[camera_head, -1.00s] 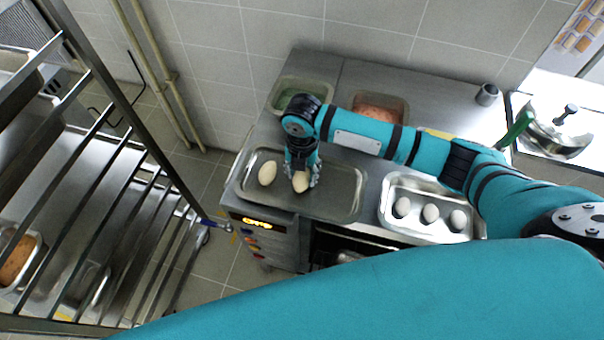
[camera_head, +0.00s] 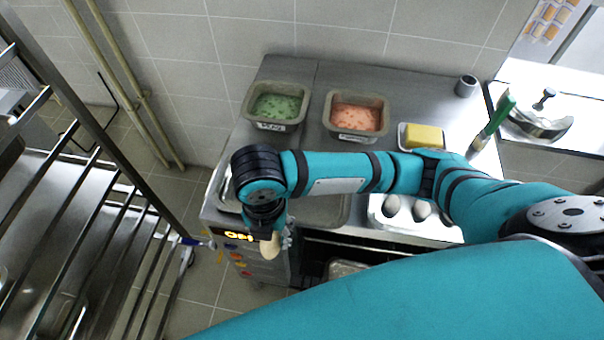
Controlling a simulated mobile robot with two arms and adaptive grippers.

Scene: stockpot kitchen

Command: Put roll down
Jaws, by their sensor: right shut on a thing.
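My right gripper (camera_head: 272,238) is shut on a pale roll (camera_head: 269,248), which sticks out below its fingers. In the picture they are over the front edge of the counter, by the lit display; their height is hard to judge. The dark baking tray (camera_head: 332,211) lies on the counter behind, largely covered by my right arm. Any roll in that tray is hidden. A lighter metal tray (camera_head: 400,232) to the right holds egg-shaped rolls (camera_head: 391,206), partly hidden by my arm. My left gripper is not in view.
A green-filled container (camera_head: 277,106) and an orange-filled one (camera_head: 356,115) stand at the back. A yellow block in a dish (camera_head: 423,137), a green-handled brush (camera_head: 494,123), a grey cup (camera_head: 466,86) and a pan (camera_head: 537,122) are to the right. A metal rack (camera_head: 80,215) stands left.

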